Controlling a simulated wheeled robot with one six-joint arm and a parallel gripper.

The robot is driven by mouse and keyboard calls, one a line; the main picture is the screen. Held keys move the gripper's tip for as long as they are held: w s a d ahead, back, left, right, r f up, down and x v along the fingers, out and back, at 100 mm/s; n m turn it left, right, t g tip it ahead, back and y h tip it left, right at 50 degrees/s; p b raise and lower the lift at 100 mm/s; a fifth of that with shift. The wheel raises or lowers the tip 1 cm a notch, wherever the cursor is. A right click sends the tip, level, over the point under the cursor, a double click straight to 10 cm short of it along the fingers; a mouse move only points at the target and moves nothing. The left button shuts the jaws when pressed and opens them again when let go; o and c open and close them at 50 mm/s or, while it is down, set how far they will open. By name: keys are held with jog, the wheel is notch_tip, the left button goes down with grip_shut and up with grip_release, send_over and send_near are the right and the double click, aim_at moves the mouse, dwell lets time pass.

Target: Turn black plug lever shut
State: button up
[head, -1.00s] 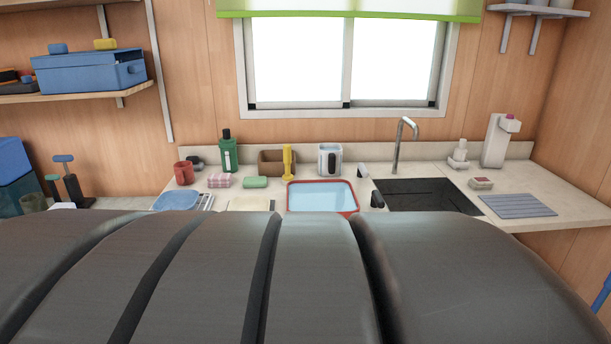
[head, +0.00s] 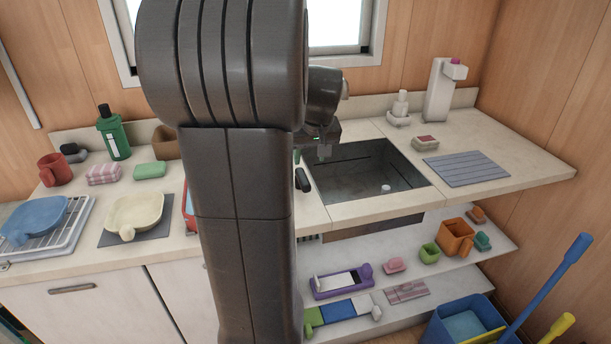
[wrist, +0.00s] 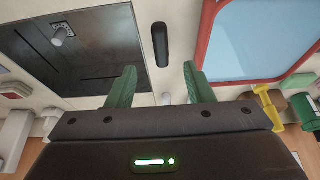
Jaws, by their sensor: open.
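The black plug lever (wrist: 160,44) shows in the wrist view as a short rounded bar on the pale counter strip between the sink and the red-rimmed basin. It lies lengthwise up and down that picture, along the sink's side. In the head view the lever (head: 302,180) is beside the sink's left edge. The dark sink (head: 345,168) holds a small pale plug (head: 385,188), also seen in the wrist view (wrist: 62,36). My gripper (wrist: 161,80) is open and empty, its green fingers spread either side of the lever's line. The fingertips appear short of the lever; their height above it is unclear.
The red-rimmed basin (wrist: 207,38) lies close on the other side of the lever. A soap dish (head: 425,143), a pump bottle (head: 399,110) and a ribbed mat (head: 465,169) are right of the sink. My arm hides the counter's middle in the head view.

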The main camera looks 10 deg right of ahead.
aim_at(306, 182)
jog(key=x, duration=1.2)
grip_shut()
